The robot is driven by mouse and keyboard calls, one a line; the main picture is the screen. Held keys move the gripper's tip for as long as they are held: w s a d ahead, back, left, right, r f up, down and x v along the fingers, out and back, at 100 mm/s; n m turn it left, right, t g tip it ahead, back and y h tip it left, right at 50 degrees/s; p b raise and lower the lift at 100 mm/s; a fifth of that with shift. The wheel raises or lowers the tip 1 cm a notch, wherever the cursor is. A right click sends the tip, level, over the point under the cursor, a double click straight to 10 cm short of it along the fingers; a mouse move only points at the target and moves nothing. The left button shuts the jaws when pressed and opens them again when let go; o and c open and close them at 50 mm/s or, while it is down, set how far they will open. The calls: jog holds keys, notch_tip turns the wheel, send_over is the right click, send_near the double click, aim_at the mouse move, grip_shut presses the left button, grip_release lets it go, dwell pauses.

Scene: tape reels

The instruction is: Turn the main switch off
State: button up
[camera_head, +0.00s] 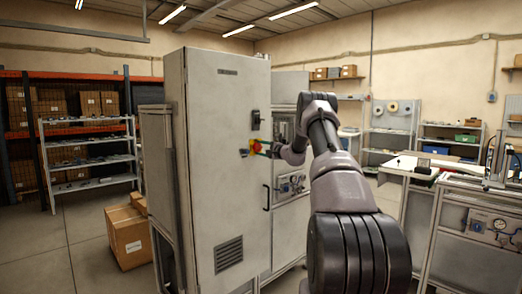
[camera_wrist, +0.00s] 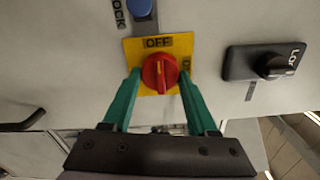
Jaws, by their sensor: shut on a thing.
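The main switch is a red rotary knob (camera_wrist: 160,73) on a square yellow plate (camera_wrist: 129,52), on the grey cabinet door (camera_head: 219,170). The plate reads OFF at the top, and a second label at its right is partly hidden by a finger. The knob's raised grip looks roughly upright, in line with OFF. My gripper (camera_wrist: 158,78) has its green fingers on either side of the knob and is shut on it. In the head view the switch (camera_head: 256,145) is small, with my gripper reaching it from the right.
A black latch (camera_wrist: 265,62) with a knob sits right of the switch in the wrist view, and a blue button (camera_wrist: 140,9) above it. A door handle (camera_head: 266,197) is lower on the cabinet. Cardboard boxes (camera_head: 126,235) stand on the floor at left. A workbench (camera_head: 462,225) is at right.

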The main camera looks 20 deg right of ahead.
jog(key=o, duration=1.4)
jog(key=v, duration=1)
jog(key=shift+s+d, duration=0.15)
jog(key=shift+s, duration=0.2)
jog(key=shift+r, duration=0.1)
